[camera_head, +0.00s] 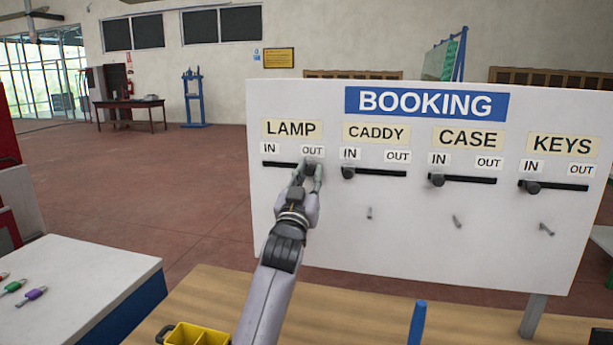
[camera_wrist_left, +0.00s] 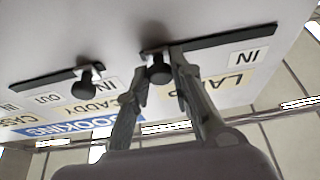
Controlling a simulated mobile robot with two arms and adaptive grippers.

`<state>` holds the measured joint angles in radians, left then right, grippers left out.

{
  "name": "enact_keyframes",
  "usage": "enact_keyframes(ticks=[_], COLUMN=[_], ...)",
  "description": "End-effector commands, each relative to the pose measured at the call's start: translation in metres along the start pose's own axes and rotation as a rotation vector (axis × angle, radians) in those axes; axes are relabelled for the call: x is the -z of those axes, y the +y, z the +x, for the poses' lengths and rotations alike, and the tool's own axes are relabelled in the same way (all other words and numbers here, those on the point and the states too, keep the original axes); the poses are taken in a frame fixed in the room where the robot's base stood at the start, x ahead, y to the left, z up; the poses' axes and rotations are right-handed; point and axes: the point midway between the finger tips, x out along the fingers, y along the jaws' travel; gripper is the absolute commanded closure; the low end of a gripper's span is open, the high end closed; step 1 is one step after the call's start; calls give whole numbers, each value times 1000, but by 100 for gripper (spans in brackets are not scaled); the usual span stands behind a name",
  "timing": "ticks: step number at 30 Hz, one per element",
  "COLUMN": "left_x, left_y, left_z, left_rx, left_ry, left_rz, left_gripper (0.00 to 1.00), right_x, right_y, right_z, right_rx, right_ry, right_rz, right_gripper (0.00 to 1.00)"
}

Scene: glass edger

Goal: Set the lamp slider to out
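The white board carries the LAMP label (camera_head: 291,128) with an IN tag (camera_head: 270,149) at left and an OUT tag (camera_head: 313,150) at right. The lamp slot (camera_head: 279,164) runs beneath them. The dark lamp slider knob (camera_head: 311,163) is at the OUT end, partly hidden by my left gripper (camera_head: 308,176). In the left wrist view the knob (camera_wrist_left: 158,73) sits at the slot end away from the IN tag (camera_wrist_left: 249,57). The fingers of my left gripper (camera_wrist_left: 160,80) are drawn in close on both sides of it. My right gripper is out of view.
The caddy knob (camera_head: 348,172), case knob (camera_head: 437,180) and keys knob (camera_head: 531,187) stand at the IN ends of their slots. A yellow bin (camera_head: 197,335) is on the wooden table (camera_head: 225,292) below the board. A white-topped counter (camera_head: 75,280) is at left.

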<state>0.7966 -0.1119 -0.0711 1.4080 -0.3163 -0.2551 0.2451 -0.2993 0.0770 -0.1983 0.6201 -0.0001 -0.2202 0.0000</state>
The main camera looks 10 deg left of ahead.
Motion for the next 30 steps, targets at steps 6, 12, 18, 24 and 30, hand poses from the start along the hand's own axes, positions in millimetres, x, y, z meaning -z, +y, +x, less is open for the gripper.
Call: enact_keyframes(ticks=[6, 12, 18, 24, 30], left_x=[0, 0, 0, -2, -1], left_y=[2, 1, 1, 1, 1], left_z=[0, 0, -1, -20, -58], left_rx=[-4, -2, -1, -1, -2], left_ry=[0, 0, 0, -1, -1], left_rz=[-1, 0, 0, 0, -1], left_gripper=[65, 60, 60, 60, 60], right_x=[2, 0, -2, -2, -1], right_y=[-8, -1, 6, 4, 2], right_z=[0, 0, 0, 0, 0], right_rx=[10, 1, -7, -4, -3], right_ry=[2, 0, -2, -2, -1], right_rz=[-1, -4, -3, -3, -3], right_gripper=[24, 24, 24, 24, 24])
